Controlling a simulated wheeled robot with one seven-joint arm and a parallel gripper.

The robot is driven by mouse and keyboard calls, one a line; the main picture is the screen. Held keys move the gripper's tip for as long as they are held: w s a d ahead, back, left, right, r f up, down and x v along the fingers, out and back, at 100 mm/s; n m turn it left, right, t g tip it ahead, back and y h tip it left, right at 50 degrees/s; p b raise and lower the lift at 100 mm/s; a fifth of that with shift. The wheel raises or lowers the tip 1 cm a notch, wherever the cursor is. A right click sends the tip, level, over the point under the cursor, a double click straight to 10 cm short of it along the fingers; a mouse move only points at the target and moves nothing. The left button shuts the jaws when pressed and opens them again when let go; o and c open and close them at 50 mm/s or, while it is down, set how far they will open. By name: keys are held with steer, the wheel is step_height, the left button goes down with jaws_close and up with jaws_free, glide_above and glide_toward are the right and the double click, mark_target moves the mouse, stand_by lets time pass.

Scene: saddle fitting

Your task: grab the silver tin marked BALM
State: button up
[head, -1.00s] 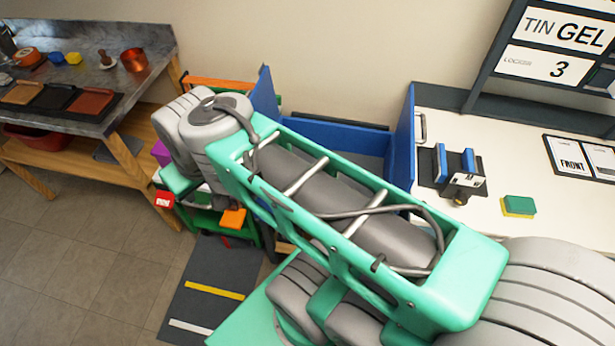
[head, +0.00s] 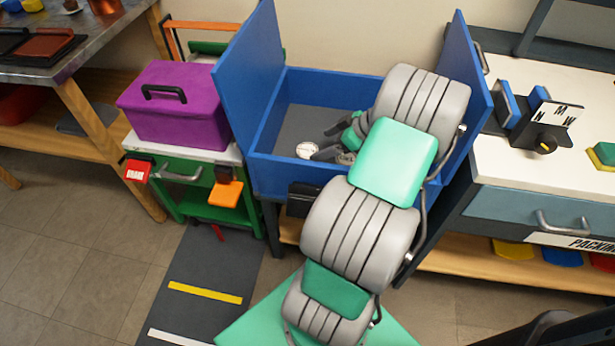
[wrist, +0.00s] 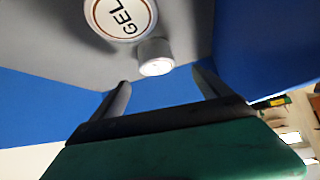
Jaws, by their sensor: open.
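No tin with a readable BALM mark shows in either view. In the wrist view a white round face marked GEL (wrist: 120,14), with a brown ring, is at the top. Beside it is a small pale grey cylinder (wrist: 155,57) with no mark I can read. My gripper (wrist: 165,88) is open and empty, and the cylinder is ahead of the gap between its fingers. In the head view my gripper (head: 326,150) reaches down into the blue bin, partly hidden by my arm. A small white disc (head: 307,150) is just left of the fingers.
The blue bin (head: 268,120) has tall side walls close around my arm. Left of it, a purple box (head: 180,115) sits on a green cart (head: 165,187). Right is a white counter (head: 510,165) with a dark fixture holding blue blocks (head: 530,108).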

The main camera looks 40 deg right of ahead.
mark_target(313, 152)
steer(key=shift+s+d+f, duration=0.2)
steer(key=shift+d+f, duration=0.05)
steer(key=shift+f, duration=0.25)
steer(key=shift+s+d+f, duration=0.15)
steer(key=shift+d+f, duration=0.1)
steer(key=shift+f, duration=0.2)
steer(key=b+x, duration=0.1)
steer(key=x, duration=0.6)
steer(key=shift+w+a+r, duration=0.1)
steer(key=shift+w+a, duration=0.1)
steer(key=shift+w, duration=0.1)
steer(key=shift+r, duration=0.1)
steer(key=c, duration=1.6)
steer(key=shift+c, duration=0.2)
